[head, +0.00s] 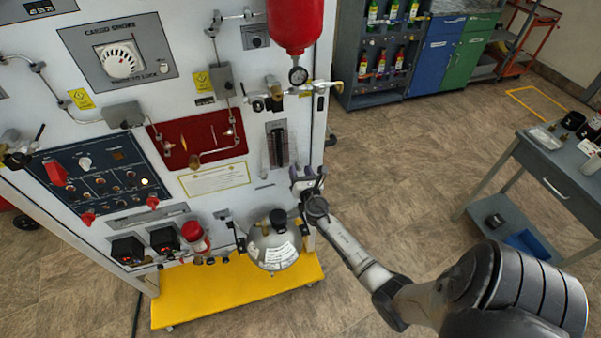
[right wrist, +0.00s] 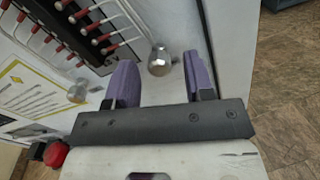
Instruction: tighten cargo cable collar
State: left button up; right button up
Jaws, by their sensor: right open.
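My right gripper (head: 307,180) is at the right edge of the white trainer panel (head: 258,200), above a steel bottle (head: 275,250). In the right wrist view its purple fingers (right wrist: 160,75) are apart. A shiny metal fitting with a rounded end (right wrist: 159,62) shows between the fingertips, with a gap visible on both sides; it may be the cable collar, but no label shows. A second metal knob (right wrist: 78,93) is left of the fingers. In the head view the gripper hides the fitting. My left gripper is not in view.
A yellow platform (head: 235,292) is under the bottle. A red bottle (head: 295,25) with a gauge hangs above. A red cap (right wrist: 55,154) is at lower left in the wrist view. Open floor lies right of the panel; a grey table (head: 560,168) stands farther right.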

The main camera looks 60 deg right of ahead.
grip_shut()
dwell(0.3)
